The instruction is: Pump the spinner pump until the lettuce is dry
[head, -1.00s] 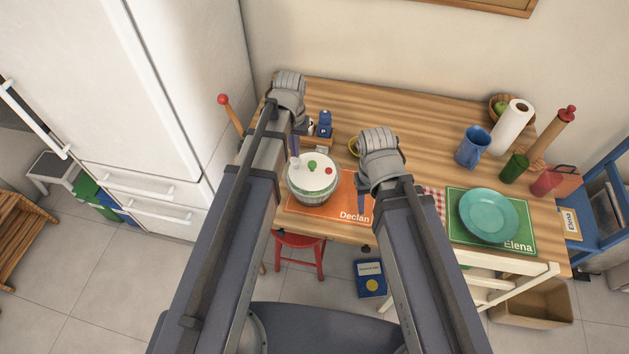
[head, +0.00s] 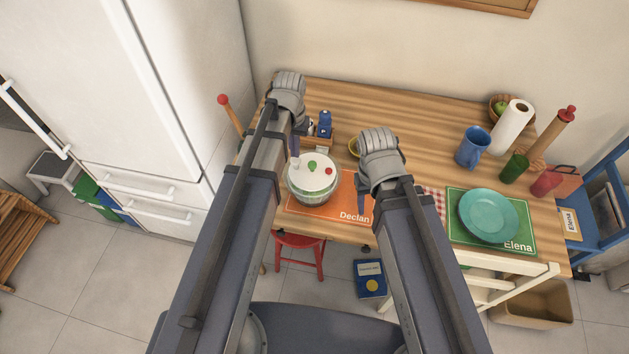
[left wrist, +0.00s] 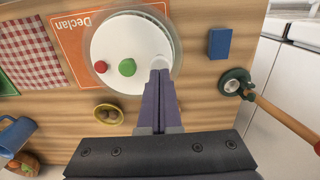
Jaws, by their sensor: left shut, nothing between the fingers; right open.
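The salad spinner (head: 312,184) stands on the orange "Declan" placemat (head: 332,205). Its white lid carries a green knob (head: 313,165) and a red knob (head: 329,171). Both knobs also show in the left wrist view, the green one (left wrist: 127,67) nearer my fingers than the red one (left wrist: 101,66). A pale round piece (head: 294,161) is at the lid's left edge. My left gripper (left wrist: 158,75) is shut and empty, its tips at that pale piece; I cannot tell whether they touch. My right gripper (head: 361,208) is open, right of the spinner. Lettuce inside is not clearly visible.
A teal plate (head: 488,215) lies on a green "Elena" placemat (head: 462,236) to the right. A blue pitcher (head: 473,147), paper towel roll (head: 512,127) and yellow bowl (head: 354,147) stand farther back. A blue box (head: 325,121) is behind the spinner. The back middle of the table is clear.

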